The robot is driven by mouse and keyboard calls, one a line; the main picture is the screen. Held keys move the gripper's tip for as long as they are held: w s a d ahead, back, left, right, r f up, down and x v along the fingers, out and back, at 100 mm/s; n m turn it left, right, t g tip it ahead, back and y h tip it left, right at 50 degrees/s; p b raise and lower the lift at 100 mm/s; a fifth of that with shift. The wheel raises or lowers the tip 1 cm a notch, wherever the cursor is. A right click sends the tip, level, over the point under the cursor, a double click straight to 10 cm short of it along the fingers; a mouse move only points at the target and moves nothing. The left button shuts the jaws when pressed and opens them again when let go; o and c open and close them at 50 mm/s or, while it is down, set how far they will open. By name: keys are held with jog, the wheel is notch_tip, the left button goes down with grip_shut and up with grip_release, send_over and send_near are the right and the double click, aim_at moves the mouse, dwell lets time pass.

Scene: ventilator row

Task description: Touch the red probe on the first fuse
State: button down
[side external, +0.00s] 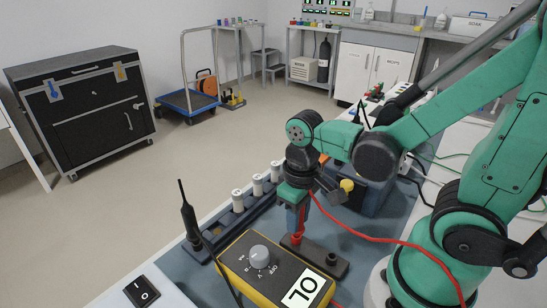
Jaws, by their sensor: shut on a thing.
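My gripper (299,196) points down at the centre and is shut on the red probe (298,222). The probe is upright, its lower end at or in the red-marked end of a small dark block (317,258); I cannot tell whether it is seated. Several white fuses (238,201) stand in a row in a dark rail to the left of my gripper, apart from the probe. Which one is first is not marked. A red lead (370,238) runs from the probe to the right.
A black probe (188,214) stands upright at the rail's near left end. A black rocker switch (142,291) is at the lower left. A dark blue box (372,196) stands behind my gripper. Space above the rail is open.

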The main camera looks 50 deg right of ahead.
jog(key=shift+r, duration=0.1)
jog(key=shift+r, duration=2.4)
jog(key=w+d+r, duration=0.4)
jog(key=w, duration=0.3)
send_near(275, 163)
jog(key=shift+f, duration=1.05)
jog(key=shift+f, duration=0.5)
jog(key=shift+r, duration=0.1)
notch_tip(275, 163, up, 7)
dwell(0.8)
